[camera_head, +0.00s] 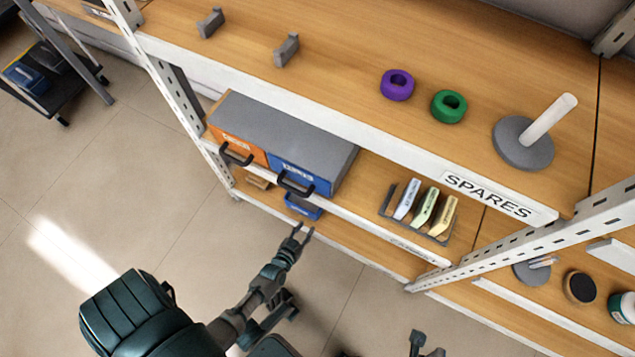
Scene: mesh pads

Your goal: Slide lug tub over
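No tub in the camera_head view has a label I can read as "lug". A small blue tub (304,207) sits low on the shelf unit, under the drawers, partly hidden by the shelf edge above it. A brown tub (257,182) is to its left. My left gripper (303,229) is just below the small blue tub in the picture, apart from it as far as I can tell. Its two fingers are parted with nothing between them. My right gripper (418,338) shows only partly at the bottom edge; its opening is unclear.
Above are an orange drawer (237,146) and a blue drawer (299,174) with black handles. A rack of labelled slabs (421,210) stands to the right. The top shelf holds a purple ring (397,85), a green ring (449,106) and a peg stand (523,143).

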